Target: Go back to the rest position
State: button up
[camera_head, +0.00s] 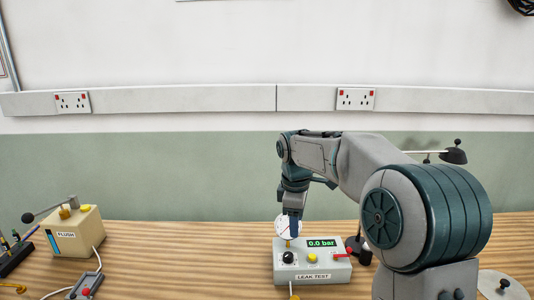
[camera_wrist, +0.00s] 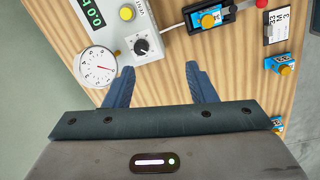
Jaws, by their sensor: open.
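My gripper (camera_head: 293,225) hangs pointing down at the back left of the grey LEAK TEST box (camera_head: 313,277), in front of a round white dial gauge. In the wrist view my gripper (camera_wrist: 163,82) is open, its two blue fingers wide apart with nothing between them but bare wood. The dial gauge (camera_wrist: 97,66) and the box's black knob (camera_wrist: 142,46) lie just beyond the left finger. I cannot tell the exact height of the fingertips above the table.
The LEAK TEST box shows 0.0 bar. A beige FLUSH box (camera_head: 75,235) with a lever stands at left, with a grey box (camera_head: 86,287) before it. A blue clamp-like fixture (camera_wrist: 207,18) and blue parts (camera_wrist: 281,64) are in the wrist view. The wooden table (camera_head: 190,250) is clear between the FLUSH and LEAK TEST boxes.

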jog(key=s+d+f+m+t, duration=0.1)
jog(key=s+d+m, duration=0.2)
jog(key=s+m, duration=0.4)
jog(key=s+d+f+m+t, duration=0.1)
jog(key=s+m, duration=0.6)
jog(key=s, duration=1.4)
jog(key=shift+d+f+m+y, duration=0.35)
jog(key=shift+d+f, duration=0.35)
jog(key=shift+d, duration=0.55)
